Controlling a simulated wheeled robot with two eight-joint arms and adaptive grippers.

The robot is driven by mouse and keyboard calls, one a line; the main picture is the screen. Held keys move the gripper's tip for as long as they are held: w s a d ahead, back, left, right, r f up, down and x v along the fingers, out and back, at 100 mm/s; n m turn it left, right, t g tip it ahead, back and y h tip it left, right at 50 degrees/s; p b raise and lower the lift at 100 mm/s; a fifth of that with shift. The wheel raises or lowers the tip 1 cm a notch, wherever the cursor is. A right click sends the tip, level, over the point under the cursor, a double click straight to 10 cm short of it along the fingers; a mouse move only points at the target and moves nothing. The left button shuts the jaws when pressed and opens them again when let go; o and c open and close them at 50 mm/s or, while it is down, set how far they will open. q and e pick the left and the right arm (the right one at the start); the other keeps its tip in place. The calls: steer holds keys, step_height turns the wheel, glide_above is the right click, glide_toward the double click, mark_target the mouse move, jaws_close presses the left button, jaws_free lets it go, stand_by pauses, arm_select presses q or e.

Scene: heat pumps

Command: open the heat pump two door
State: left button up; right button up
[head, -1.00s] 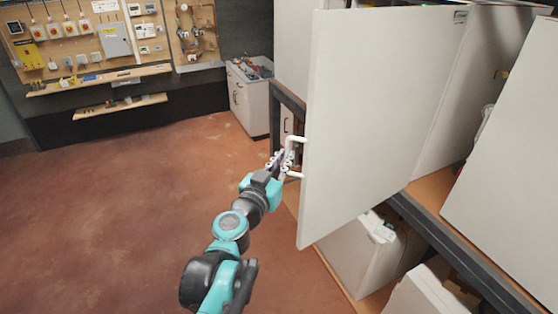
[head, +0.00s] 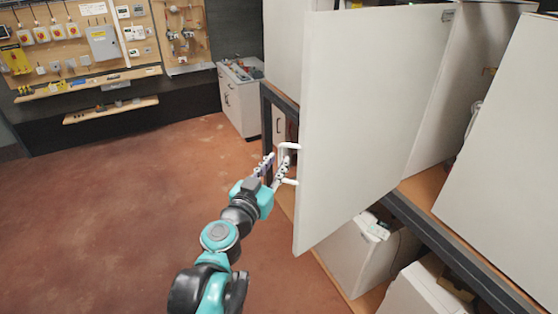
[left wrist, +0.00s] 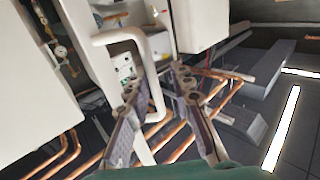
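The heat pump door is a large white panel (head: 375,110) in the head view. It stands swung out from the cabinet, with its handle edge toward the left. Its white U-shaped handle (head: 289,146) sits at that edge and also shows in the left wrist view (left wrist: 122,36). My left gripper (head: 273,164) is at the handle with its fingers apart. In the left wrist view, the handle's long bar shows between the fingers, closer to the left one. I cannot tell whether a finger touches it. My right gripper is not in view.
More white panels (head: 505,140) stand on the right along a dark metal frame (head: 450,250). White units (head: 365,250) sit below. Copper pipes (left wrist: 225,95) show in the left wrist view. A small cabinet (head: 240,100) stands at the back. The reddish floor (head: 120,210) at left is clear.

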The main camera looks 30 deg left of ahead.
arm_select(q)
steer(key=s, duration=0.2)
steer(key=s+d, duration=0.1)
steer(key=s, duration=0.2)
steer(key=shift+s, duration=0.1)
stand_by(0.3)
steer(key=d+f+m+g+h+b, duration=0.15)
steer(key=d+f+b, duration=0.35)
steer(key=f, duration=0.5)
steer(key=s+d+f+m+g+h+b, duration=0.1)
steer(key=d+f+g+h+b, duration=0.15)
steer(key=f+b, duration=0.6)
steer(key=d+f+m+g+h+b, duration=0.1)
steer(key=d+f+b, duration=0.45)
steer(key=f, duration=0.55)
steer(key=s+a+f+n+g+y+b, duration=0.1)
steer(key=s+f+g+b, duration=0.2)
steer(key=f+b, duration=0.5)
steer(key=s+a+f+n+g+y+b, duration=0.1)
steer(key=f+b, duration=0.8)
steer(key=f, duration=0.9)
steer(key=s+g+y, duration=0.1)
steer(key=s+g, duration=0.1)
steer(key=s, duration=0.1)
steer(key=shift+a, duration=0.2)
